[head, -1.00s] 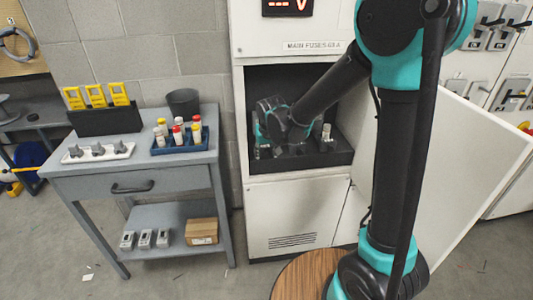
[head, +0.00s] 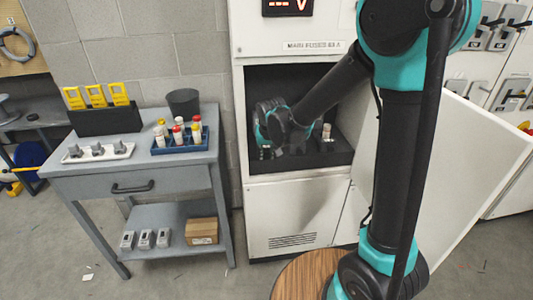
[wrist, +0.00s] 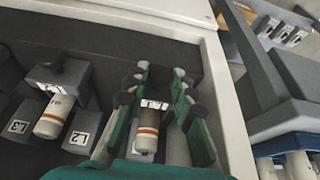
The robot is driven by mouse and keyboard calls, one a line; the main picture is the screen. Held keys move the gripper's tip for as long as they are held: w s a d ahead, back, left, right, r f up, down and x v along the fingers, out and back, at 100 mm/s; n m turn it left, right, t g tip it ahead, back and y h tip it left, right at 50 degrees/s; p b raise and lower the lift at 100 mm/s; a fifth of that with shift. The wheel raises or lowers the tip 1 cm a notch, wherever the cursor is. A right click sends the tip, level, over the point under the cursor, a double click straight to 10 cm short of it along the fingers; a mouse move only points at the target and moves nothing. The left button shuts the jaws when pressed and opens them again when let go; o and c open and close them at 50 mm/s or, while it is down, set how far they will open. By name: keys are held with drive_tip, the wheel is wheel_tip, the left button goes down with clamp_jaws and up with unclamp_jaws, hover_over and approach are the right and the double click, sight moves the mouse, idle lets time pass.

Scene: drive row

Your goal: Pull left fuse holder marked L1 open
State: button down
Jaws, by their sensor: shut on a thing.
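In the wrist view my gripper (wrist: 158,92) has its teal and black fingers around the dark handle of a fuse holder (wrist: 158,77), shut on it. A white fuse with orange bands (wrist: 147,135) shows between the fingers. A small label on the holder is too small to read surely; L2 (wrist: 79,138) and L3 (wrist: 18,126) labels show to the left. Another holder (wrist: 65,75) with a banded fuse (wrist: 54,115) stands to the left, apart from the fingers. In the head view my gripper (head: 270,130) is inside the dark cabinet recess (head: 335,90), its fingertips mostly hidden.
The recess has a pale right wall (wrist: 222,80) close to my fingers in the wrist view. An open white door (head: 455,170) stands right of the cabinet in the head view. A grey cart (head: 70,180) with a blue fuse rack (head: 160,149) stands left.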

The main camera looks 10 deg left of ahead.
drive_tip(key=s+d, duration=0.3)
drive_tip(key=s, duration=1)
drive_tip(key=shift+s+d, duration=0.25)
drive_tip(key=shift+d, duration=0.05)
drive_tip(key=c, duration=1.3)
unclamp_jaws()
drive_tip(key=shift+r, duration=0.1)
drive_tip(key=shift+v, duration=5.9)
drive_tip(key=shift+s, duration=0.1)
drive_tip(key=d+f+m, duration=0.1)
drive_tip(key=d+f, duration=0.3)
drive_tip(key=d, duration=0.3)
drive_tip(key=s+d+f+m, duration=0.1)
drive_tip(key=d+f, duration=0.3)
drive_tip(key=d, duration=0.4)
drive_tip(key=s+d+f+m+h, duration=0.1)
drive_tip(key=d+f, duration=0.4)
drive_tip(key=d, duration=0.3)
drive_tip(key=shift+s+d+f, duration=0.1)
drive_tip(key=shift+s+d, duration=0.05)
